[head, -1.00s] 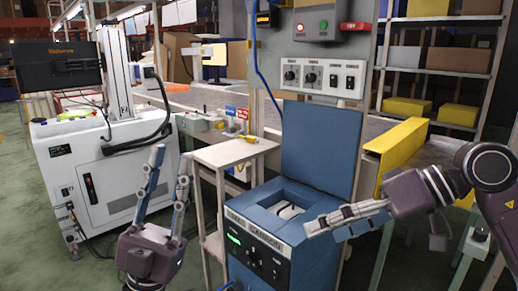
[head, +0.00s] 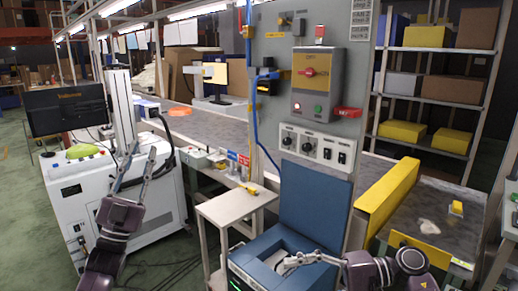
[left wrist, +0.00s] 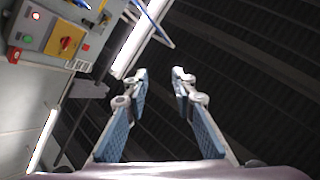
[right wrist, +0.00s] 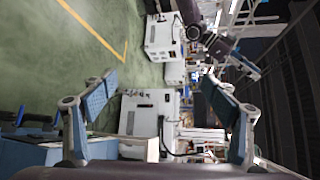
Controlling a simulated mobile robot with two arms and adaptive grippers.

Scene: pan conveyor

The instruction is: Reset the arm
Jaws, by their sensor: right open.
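My left gripper (head: 143,152) is raised in front of the white machine cabinet at the left, fingers pointing up. In the left wrist view its two blue-padded fingers (left wrist: 161,73) stand apart with nothing between them. My right gripper (head: 283,264) points left, in front of the blue device with the raised lid, partly covering its top opening. I cannot tell from the head view whether it touches the device. In the right wrist view its fingers (right wrist: 160,82) are wide apart and empty.
The blue device (head: 315,205) stands at the lower middle. A small beige side table (head: 230,207) is left of it. A yellow beam (head: 385,200) is at its right. A grey control panel (head: 315,85) rises behind. The white cabinet (head: 70,205) stands left; open floor lies further left.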

